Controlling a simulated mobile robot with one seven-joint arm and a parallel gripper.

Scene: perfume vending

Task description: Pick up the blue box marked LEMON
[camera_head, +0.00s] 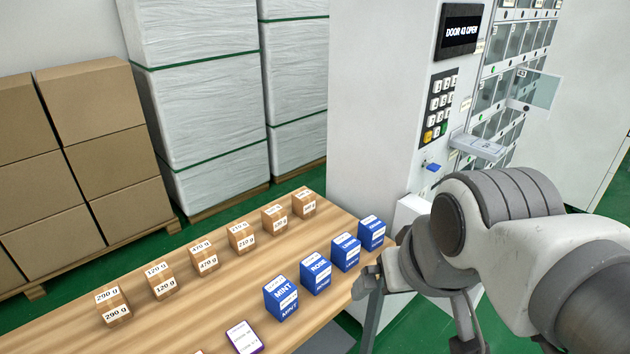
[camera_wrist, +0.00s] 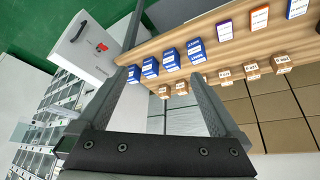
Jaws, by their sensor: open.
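A row of blue boxes stands on the wooden table (camera_head: 225,318). The third from the front has a label that seems to read LEMON, small and hard to make out; this LEMON box (camera_head: 346,254) is between the ROSE box (camera_head: 316,274) and the farthest blue box (camera_head: 371,233). In the wrist view the likely LEMON box (camera_wrist: 150,69) is second from the left, between the spread fingers. My gripper (camera_head: 368,284) is near the table's right edge, beside the blue row, apart from it. In the wrist view my gripper (camera_wrist: 165,76) is open and empty.
The MINT box (camera_head: 281,299) is nearest in the blue row. Small cardboard boxes with gram labels (camera_head: 161,281) line the left side. A purple-edged box (camera_head: 243,338) lies nearer. The vending cabinet (camera_head: 385,90) with keypad and one open door (camera_head: 535,90) stands behind.

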